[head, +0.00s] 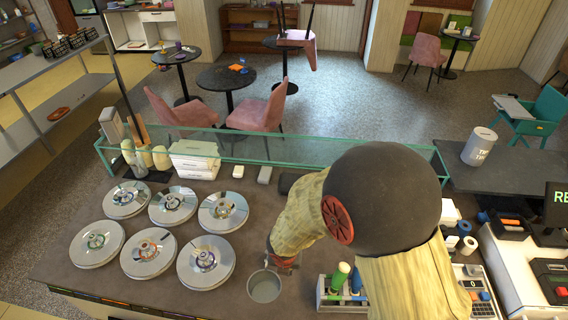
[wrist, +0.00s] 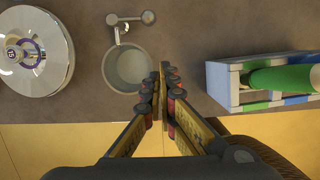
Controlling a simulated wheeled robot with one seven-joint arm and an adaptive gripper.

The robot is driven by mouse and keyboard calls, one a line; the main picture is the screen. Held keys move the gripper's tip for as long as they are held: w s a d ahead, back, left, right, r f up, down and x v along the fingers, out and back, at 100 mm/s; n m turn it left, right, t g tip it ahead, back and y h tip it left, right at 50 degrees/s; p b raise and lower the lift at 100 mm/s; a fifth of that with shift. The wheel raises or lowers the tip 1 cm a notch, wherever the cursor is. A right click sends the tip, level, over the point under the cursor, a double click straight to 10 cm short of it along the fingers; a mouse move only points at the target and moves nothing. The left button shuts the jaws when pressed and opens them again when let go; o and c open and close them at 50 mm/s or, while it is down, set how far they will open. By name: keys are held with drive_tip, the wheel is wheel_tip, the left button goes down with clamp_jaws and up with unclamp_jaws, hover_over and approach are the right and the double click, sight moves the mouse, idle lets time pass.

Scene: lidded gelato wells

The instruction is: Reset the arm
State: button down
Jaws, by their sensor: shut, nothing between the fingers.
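My gripper (wrist: 163,78) is shut and empty in the wrist view, its fingertips pressed together over the counter, just right of a round metal well. In the head view my gripper (head: 285,262) is partly hidden by my own arm, which reaches over the right half of the counter. The fingertips look close to the well's rim; I cannot tell their height above it.
Several round metal lids (head: 146,252) lie in two rows on the counter's left. The round well (head: 265,286) has a small tap (wrist: 121,28). A rack (head: 324,298) with green and blue handles stands right of it. A glass guard (head: 270,158) edges the far side.

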drive_tip(key=s+d+r+m+t+b, duration=0.1)
drive_tip(key=s+d+r+m+b, duration=0.1)
drive_tip(key=s+d+m+b, duration=0.3)
drive_tip(key=s+d+r+m+t+b, duration=0.1)
drive_tip(key=s+d+r+m+b, duration=0.2)
drive_tip(key=m+b, duration=0.9)
drive_tip(key=s+d+r+m+b, duration=0.3)
drive_tip(key=s+d+m+b, duration=0.5)
drive_tip(key=m, duration=0.9)
drive_tip(key=shift+s+d+t+b, duration=0.2)
drive_tip(key=shift+d+t+b, duration=0.2)
drive_tip(key=shift+d, duration=0.25)
